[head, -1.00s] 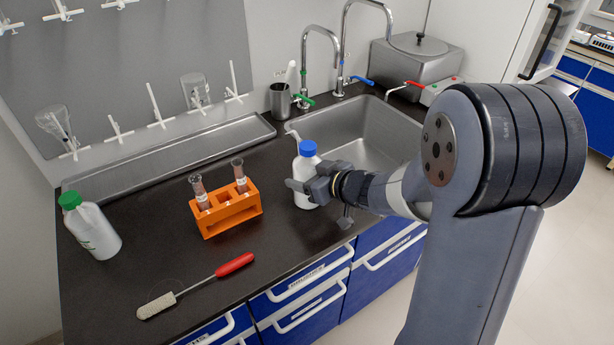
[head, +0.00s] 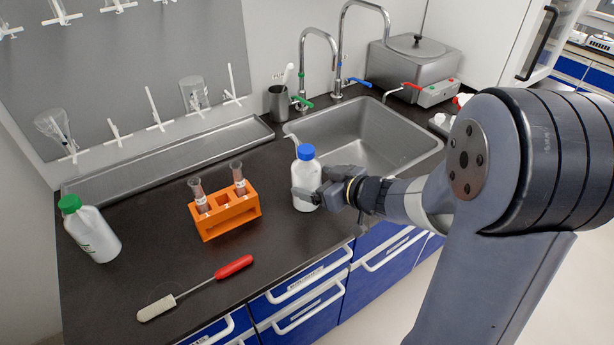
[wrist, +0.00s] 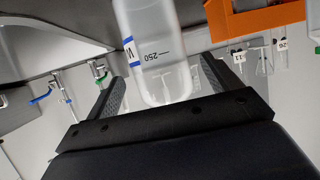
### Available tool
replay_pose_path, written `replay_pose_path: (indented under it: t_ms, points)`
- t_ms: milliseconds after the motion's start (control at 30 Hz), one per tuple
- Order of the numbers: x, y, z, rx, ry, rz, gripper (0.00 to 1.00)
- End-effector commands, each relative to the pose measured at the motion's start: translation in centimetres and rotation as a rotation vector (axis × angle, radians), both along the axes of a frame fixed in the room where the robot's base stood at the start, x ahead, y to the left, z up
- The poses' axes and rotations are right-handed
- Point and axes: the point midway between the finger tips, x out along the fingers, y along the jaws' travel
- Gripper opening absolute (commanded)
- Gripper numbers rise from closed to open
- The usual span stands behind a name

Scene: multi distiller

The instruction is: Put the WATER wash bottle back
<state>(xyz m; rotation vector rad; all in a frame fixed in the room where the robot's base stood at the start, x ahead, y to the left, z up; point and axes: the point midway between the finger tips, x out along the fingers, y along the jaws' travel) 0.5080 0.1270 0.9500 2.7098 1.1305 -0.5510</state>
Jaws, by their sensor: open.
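The white wash bottle with the blue cap (head: 306,182) stands upright on the dark counter, in front of the sink's left end. In the wrist view the bottle (wrist: 160,50) shows a blue label edge and a 250 mark; the full label is not readable. My gripper (head: 318,194) is low at the bottle's right side. In the wrist view its two fingers (wrist: 163,88) are apart, one on each side of the bottle, with gaps visible. A second white bottle with a green cap (head: 92,232) stands at the counter's left end.
An orange rack (head: 228,212) with test tubes stands left of the bottle. A red-handled brush (head: 195,287) lies in front of it. The counter between rack and green-capped bottle is clear.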

Motion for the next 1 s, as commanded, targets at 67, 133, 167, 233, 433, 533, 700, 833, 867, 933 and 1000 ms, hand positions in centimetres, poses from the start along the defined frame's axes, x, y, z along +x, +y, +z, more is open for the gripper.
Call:
replay_pose_path:
  t_ms: [67, 133, 167, 233, 433, 533, 700, 833, 867, 933, 1000]
  points:
    - [-1.3, -1.4, 1.1, 0.001, -0.002, -0.005, 0.85]
    - [-2.2, -2.4, 1.6, 0.001, -0.001, -0.005, 0.85]
    - [-2.5, -2.8, 1.9, 0.001, -0.002, -0.005, 0.85]
    - [-3.4, -3.5, 2.3, 0.0, -0.001, -0.004, 0.85]
    - [-4.7, -4.8, 3.0, 0.001, -0.001, -0.002, 0.85]
    - [-5.0, -5.0, 3.0, 0.0, 0.0, 0.0, 0.85]
    - [-5.1, -5.1, 3.0, 0.0, 0.0, 0.0, 0.85]
    - [-5.0, -5.1, 3.0, 0.0, 0.0, 0.0, 0.85]
    - [-5.0, -5.1, 3.0, 0.0, 0.0, 0.001, 0.85]
    - [-5.0, -5.0, 3.0, 0.0, 0.0, 0.0, 0.85]
    - [-5.0, -5.1, 3.0, 0.0, 0.0, 0.001, 0.85]
